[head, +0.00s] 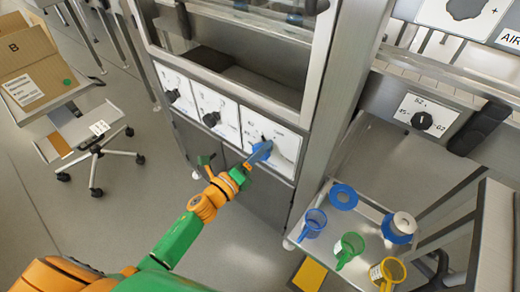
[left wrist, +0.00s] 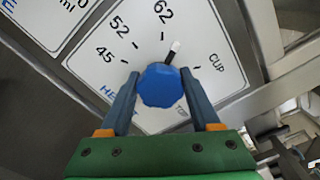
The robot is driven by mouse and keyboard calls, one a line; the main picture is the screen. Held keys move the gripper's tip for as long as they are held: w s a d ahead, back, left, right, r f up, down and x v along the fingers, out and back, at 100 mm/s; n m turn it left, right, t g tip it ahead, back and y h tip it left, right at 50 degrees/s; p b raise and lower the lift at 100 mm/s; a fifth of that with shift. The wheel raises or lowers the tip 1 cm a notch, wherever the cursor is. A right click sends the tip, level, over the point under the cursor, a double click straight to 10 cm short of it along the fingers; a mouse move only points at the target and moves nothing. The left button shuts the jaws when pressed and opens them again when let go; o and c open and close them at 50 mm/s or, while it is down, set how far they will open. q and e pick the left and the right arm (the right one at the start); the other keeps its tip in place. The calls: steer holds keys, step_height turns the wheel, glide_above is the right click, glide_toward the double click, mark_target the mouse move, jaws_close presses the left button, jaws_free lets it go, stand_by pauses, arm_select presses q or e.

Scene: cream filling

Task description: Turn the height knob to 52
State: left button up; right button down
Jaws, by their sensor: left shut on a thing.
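The height knob (left wrist: 160,88) is blue and many-sided, on a white dial panel (left wrist: 100,68) marked 45, 52, 62 and CUP. Its black pointer with a white tip (left wrist: 173,48) points between the 62 mark and the CUP mark, closer to 62. My left gripper (head: 260,153) is at the right-hand panel (head: 286,150) of the machine in the head view. In the left wrist view its two fingers (left wrist: 160,76) are shut on the knob, one on each side. My right gripper is not in view.
Two other panels with black knobs (head: 211,119) (head: 172,95) are to the left on the same machine. A tray (head: 322,237) at the right holds blue, green and yellow funnel-like parts.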

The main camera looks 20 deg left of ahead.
arm_select(q)
steer(key=n+p, duration=0.1)
steer(key=n, duration=0.5)
steer(key=shift+f, duration=0.1)
steer(key=shift+f+n+p, duration=0.15)
steer(key=shift+n+p, duration=0.5)
steer(key=shift+n, duration=2.45)
steer(key=o, duration=1.4)
steer(key=shift+c, duration=0.2)
steer(key=v, duration=0.7)
steer(key=shift+p, duration=0.35)
